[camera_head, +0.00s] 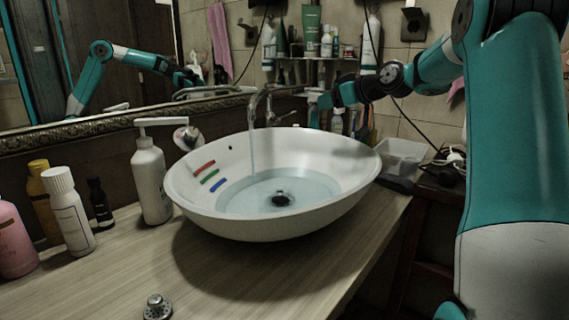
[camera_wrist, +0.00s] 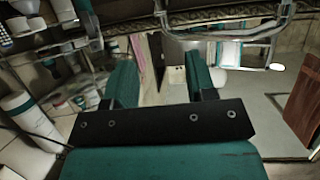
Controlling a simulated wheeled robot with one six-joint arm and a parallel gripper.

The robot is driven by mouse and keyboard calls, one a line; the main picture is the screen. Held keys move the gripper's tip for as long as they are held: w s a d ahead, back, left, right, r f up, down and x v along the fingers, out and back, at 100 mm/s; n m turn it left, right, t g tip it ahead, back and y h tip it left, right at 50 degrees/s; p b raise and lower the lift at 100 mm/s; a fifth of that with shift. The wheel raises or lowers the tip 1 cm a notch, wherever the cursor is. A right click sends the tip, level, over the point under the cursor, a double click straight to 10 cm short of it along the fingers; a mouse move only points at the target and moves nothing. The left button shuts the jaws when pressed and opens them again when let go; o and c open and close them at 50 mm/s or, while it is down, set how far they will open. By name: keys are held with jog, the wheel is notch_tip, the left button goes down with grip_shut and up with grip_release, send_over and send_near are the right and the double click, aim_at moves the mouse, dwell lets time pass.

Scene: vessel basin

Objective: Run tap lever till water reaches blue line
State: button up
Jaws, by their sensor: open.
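The white basin (camera_head: 350,181) stands on the counter, with clear water (camera_head: 250,193) in its bottom. Red, green and blue lines mark its left inner wall; the blue line (camera_head: 218,186) is lowest. The water's edge lies close to the blue line; I cannot tell whether it touches. The chrome tap (camera_head: 262,98) stands behind the basin, and a thin stream falls from its spout. My gripper (camera_head: 316,103) is right of the tap, apart from the spout. In the wrist view my gripper (camera_wrist: 163,78) is open, with nothing clearly between its fingers.
A white pump bottle (camera_head: 151,178) stands left of the basin, with several other bottles further left. A shelf (camera_head: 315,60) of toiletries is behind my gripper. A clear box (camera_head: 402,160) sits right of the basin. A metal drain piece (camera_head: 157,307) lies on the front counter.

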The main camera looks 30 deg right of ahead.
aim_at(295, 112)
jog(key=p+x, duration=0.2)
jog(key=x, duration=1.5)
jog(key=shift+w+a+p, duration=0.1)
jog(key=shift+w+p, duration=0.05)
jog(key=shift+p, duration=0.25)
grip_shut()
jog(key=shift+f, duration=0.1)
